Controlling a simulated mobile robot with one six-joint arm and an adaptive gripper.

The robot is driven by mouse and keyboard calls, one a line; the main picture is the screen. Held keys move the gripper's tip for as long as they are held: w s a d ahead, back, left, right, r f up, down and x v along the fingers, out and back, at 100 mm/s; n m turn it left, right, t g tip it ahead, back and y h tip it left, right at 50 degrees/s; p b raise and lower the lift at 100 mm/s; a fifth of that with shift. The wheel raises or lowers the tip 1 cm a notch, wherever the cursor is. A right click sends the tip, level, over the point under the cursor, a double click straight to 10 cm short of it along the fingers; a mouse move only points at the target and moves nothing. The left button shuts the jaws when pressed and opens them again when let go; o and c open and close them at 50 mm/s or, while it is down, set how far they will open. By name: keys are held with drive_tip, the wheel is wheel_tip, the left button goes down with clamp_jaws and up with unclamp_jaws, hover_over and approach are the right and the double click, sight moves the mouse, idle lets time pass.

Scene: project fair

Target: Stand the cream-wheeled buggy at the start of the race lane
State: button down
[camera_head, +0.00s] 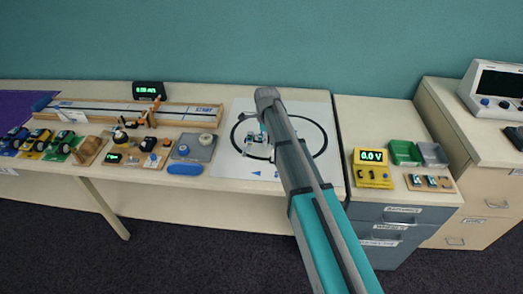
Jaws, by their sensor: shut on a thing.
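The race lane (110,113) is a long pale board with a dark centre line and wooden edges, at the back of the table. Its right end carries a START label (205,109). My arm reaches in from the lower right. My gripper (258,143) is small and partly hidden by the arm, over the white mat right of the lane. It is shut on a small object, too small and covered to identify. I cannot make out cream wheels on any buggy. Three dark-wheeled buggies, blue (16,137), yellow (38,138) and green (62,140), stand at the left.
The white mat (235,165) has a black ring track. A timer (149,90) stands behind the lane, and a wooden gate (152,112) crosses it. Small boards (130,143) and a grey tray (193,147) stand in front. A yellow meter (372,168) is on the right cabinet.

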drive_tip(key=shift+w+a+f+b, duration=0.35)
drive_tip(key=shift+w+f+b, duration=0.2)
drive_tip(key=shift+f, duration=0.2)
drive_tip(key=shift+w+a+f+b, duration=0.15)
drive_tip(key=shift+w+f+b, duration=0.05)
drive_tip(key=shift+f+b, duration=0.2)
drive_tip(key=shift+w+a+f+b, duration=0.1)
drive_tip(key=shift+w+f+b, duration=0.1)
drive_tip(key=shift+f+b, duration=1.35)
drive_tip(key=shift+f, duration=0.05)
drive_tip(key=shift+f, duration=0.2)
drive_tip(key=shift+c, duration=0.8)
unclamp_jaws()
drive_tip(key=shift+r, duration=0.2)
